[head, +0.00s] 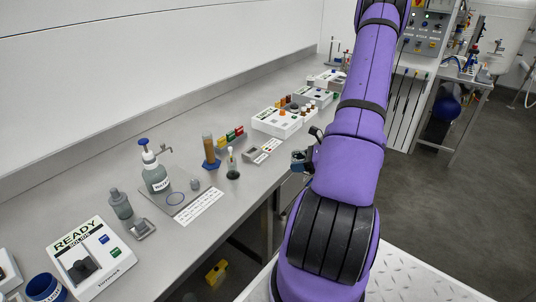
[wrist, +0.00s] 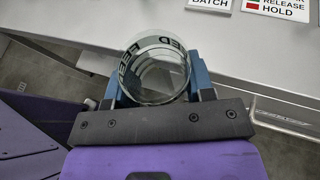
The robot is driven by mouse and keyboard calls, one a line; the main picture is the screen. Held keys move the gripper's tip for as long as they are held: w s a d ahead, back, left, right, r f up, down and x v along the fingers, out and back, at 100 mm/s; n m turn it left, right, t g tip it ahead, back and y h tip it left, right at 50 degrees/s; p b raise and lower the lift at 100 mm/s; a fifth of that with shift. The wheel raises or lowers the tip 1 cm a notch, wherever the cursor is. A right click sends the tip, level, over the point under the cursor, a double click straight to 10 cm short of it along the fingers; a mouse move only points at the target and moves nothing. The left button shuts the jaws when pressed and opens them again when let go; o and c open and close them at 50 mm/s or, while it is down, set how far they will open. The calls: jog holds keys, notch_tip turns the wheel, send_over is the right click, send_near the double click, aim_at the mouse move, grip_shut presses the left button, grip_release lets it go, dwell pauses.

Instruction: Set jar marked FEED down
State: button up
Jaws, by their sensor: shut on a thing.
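The jar marked FEED (wrist: 150,78) is clear glass with a dark-lettered label band, seen from above in the wrist view. My gripper (wrist: 155,82) is shut on it, with a blue finger on each side. In the head view my gripper (head: 303,160) is small and partly hidden by my purple arm, just off the front edge of the bench. I cannot make out the jar clearly there. In the wrist view the jar overlaps the grey bench edge; I cannot tell its height over the bench.
The long steel bench (head: 120,164) carries a READY SOLIDS box (head: 85,258), a pump bottle (head: 155,172) on a tray, a brown cylinder (head: 210,150) and white READY boxes (head: 278,122). In the wrist view, BATCH (wrist: 210,4) and RELEASE/HOLD (wrist: 276,8) labels lie on the bench.

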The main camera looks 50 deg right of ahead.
send_over(268, 172)
jog(key=shift+f, duration=2.3)
jog(key=o, duration=1)
jog(key=shift+f, duration=0.15)
